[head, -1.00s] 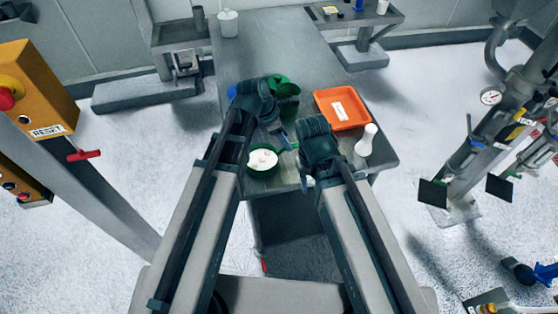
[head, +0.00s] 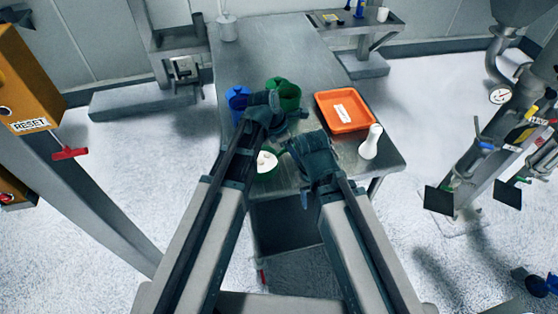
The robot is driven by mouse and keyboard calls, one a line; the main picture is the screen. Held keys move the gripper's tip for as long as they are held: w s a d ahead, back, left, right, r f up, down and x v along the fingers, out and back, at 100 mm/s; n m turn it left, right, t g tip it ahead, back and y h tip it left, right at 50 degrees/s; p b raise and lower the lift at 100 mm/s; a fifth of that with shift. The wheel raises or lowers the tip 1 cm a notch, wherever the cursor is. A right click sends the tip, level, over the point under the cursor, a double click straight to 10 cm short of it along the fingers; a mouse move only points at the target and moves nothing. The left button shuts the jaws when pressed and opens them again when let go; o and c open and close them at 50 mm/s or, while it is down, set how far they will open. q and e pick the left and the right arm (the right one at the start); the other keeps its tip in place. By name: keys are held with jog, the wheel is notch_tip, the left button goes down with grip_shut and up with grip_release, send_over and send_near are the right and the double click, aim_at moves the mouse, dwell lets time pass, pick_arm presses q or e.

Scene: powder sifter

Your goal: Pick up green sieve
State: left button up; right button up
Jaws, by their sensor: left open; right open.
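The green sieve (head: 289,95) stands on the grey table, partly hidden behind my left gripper. Its open rim faces up. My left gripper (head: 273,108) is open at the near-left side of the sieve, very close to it. I cannot tell if they touch. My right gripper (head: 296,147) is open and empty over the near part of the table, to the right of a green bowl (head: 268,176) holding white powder.
A blue vessel (head: 236,101) stands just left of the green sieve. An orange tray (head: 367,121) with a white label lies to the right. A white bottle (head: 370,143) stands at the near-right table edge. The far table (head: 275,50) is mostly clear.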

pick_arm(q)
jog(key=shift+r, duration=0.1)
pick_arm(e)
jog(key=shift+r, duration=0.1)
pick_arm(q)
grip_shut()
dwell(0.3)
